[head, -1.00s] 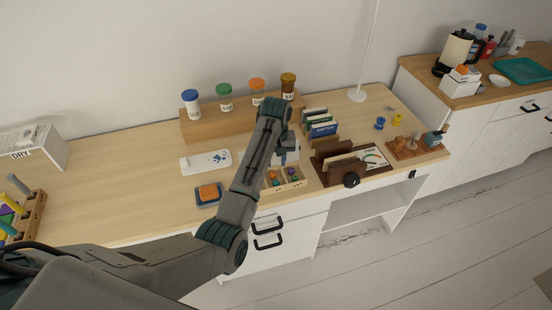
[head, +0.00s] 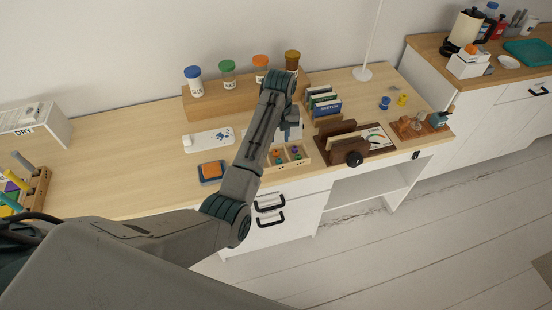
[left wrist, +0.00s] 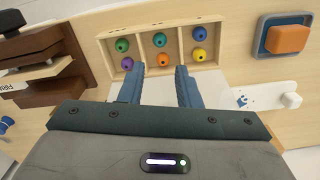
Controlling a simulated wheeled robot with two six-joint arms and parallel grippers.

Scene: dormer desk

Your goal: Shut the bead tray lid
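The bead tray (head: 304,159) is a pale wooden box near the desk's front edge, partly behind my left arm in the head view. In the left wrist view the tray (left wrist: 204,65) shows its compartments with coloured beads. A pale panel, apparently its lid (left wrist: 158,92), lies on the near side of the tray, behind my fingers; it also shows as a pale raised piece in the head view (head: 294,131). My left gripper (left wrist: 158,70) is open, its two fingers apart at the tray's edge. I cannot tell whether they touch the lid. My right gripper is not in view.
Left of the tray are an orange sponge on a blue dish (head: 211,171) and a white board (head: 210,139). Right of it are a brown wooden organizer (head: 342,151) and upright cards (head: 324,104). A riser with jars (head: 212,101) stands behind.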

